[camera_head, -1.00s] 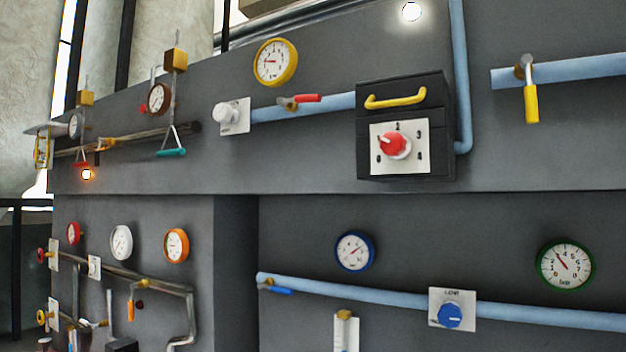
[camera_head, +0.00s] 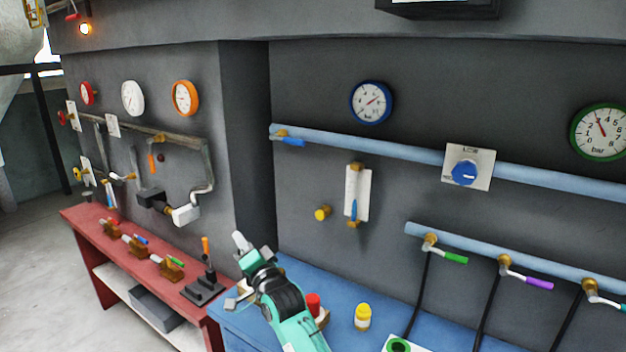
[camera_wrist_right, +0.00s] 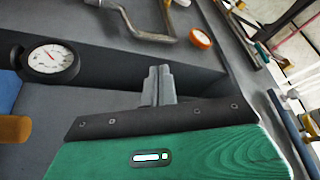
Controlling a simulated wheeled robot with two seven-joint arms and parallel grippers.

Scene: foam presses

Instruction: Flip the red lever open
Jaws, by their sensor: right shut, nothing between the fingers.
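A small valve with a red handle (camera_head: 113,222) sits at the far left of the red bench (camera_head: 85,212) in the head view. The red-handled lever on the upper blue pipe, seen earlier, is out of the current frame. My right gripper (camera_head: 240,241) is raised at the lower middle of the head view, in front of the wall corner and well apart from the red handle. Its fingers (camera_wrist_right: 158,86) are together and empty in the right wrist view. My left gripper is not in view.
Blue-handled (camera_head: 141,239) and green-handled (camera_head: 174,261) valves share the red bench with an orange-topped lever (camera_head: 206,250). A blue table (camera_head: 345,290) carries a yellow-capped item (camera_head: 363,316). Pipes and gauges, including a blue-rimmed gauge (camera_head: 371,102), line the wall. Open floor (camera_head: 35,260) lies left.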

